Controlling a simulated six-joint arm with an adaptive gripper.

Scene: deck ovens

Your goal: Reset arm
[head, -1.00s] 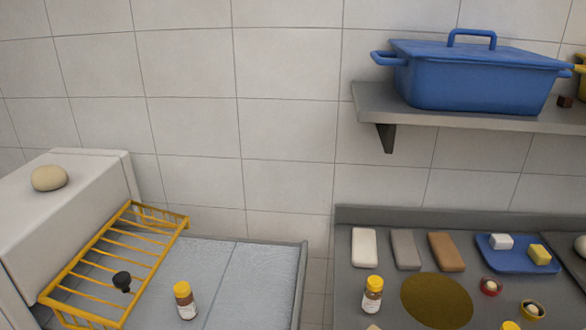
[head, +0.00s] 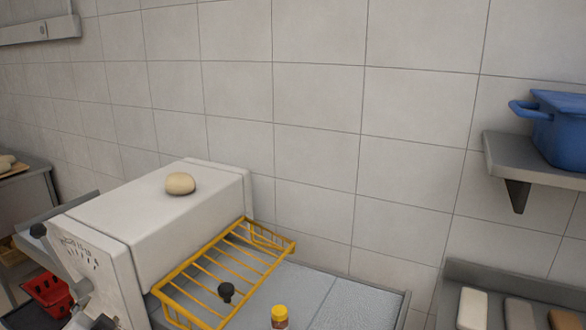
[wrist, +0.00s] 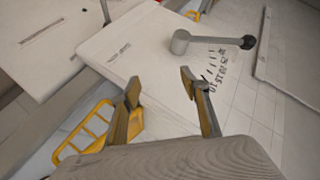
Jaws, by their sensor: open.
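My gripper (wrist: 160,95) shows in the wrist view with its two fingers apart and nothing between them. Beyond the fingers is the white oven-like box (wrist: 120,45), with a lever with a black knob (wrist: 215,39) and dark markings near it. In the head view the gripper's fingers are not visible. There the white box (head: 150,215) stands left of centre, with a pale round dough piece (head: 180,184) on its top.
A yellow-capped bottle (head: 279,317) stands nearby. A blue lidded pot (head: 560,130) sits on a wall shelf (head: 530,162). A red basket (head: 50,295) is lower left.

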